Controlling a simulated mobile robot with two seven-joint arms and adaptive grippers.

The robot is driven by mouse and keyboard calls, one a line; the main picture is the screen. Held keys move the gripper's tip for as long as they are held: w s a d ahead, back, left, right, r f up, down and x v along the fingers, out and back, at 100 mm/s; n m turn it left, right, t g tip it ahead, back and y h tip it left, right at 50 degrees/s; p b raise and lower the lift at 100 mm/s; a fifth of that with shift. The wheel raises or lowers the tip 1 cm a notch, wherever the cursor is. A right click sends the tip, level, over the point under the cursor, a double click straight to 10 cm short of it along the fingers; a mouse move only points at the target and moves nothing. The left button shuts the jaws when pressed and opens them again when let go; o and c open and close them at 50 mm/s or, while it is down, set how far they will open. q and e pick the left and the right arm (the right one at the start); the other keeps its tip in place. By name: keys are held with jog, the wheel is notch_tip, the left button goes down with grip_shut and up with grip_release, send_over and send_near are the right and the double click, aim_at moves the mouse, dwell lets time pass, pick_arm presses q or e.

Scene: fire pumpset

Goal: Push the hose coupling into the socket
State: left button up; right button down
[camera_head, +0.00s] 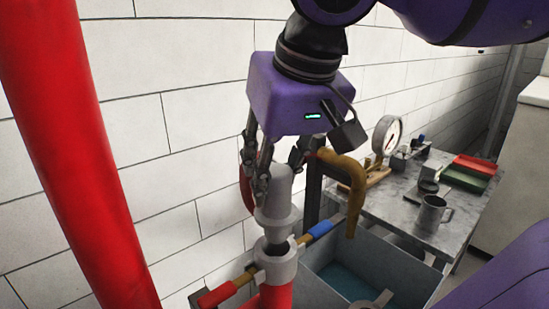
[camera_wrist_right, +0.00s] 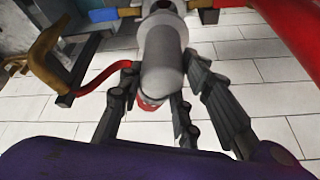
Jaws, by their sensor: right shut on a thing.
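The hose coupling (camera_head: 277,205) is a pale grey, stepped cylinder with a rounded top. My right gripper (camera_head: 275,172) is shut on its upper part from above. Below it is the socket (camera_head: 276,264), a grey collar on a red standpipe, with a red-tipped lug and a blue-tipped lug. The coupling stands nearly upright over the socket, and a dark section shows between their grey parts. I cannot tell how deep it sits. The wrist view shows the coupling (camera_wrist_right: 163,62) between the fingers, with the socket partly hidden beyond it. My left gripper is not in view.
A thick red pipe (camera_head: 75,150) stands at the left before a white block wall. A brown hooked piece (camera_head: 347,185) is close right of the gripper. A grey tank (camera_head: 340,270) and a metal bench (camera_head: 400,205) with a gauge (camera_head: 386,135), mug (camera_head: 432,212) and trays stand right.

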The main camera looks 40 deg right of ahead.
aim_at(274, 205)
jog(key=shift+f, duration=1.75)
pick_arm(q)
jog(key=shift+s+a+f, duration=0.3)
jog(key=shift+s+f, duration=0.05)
pick_arm(e)
jog(key=shift+f, duration=1.15)
jog(key=c, duration=1.3)
grip_release()
jog(key=shift+o, duration=0.6)
jog(key=v, duration=1.2)
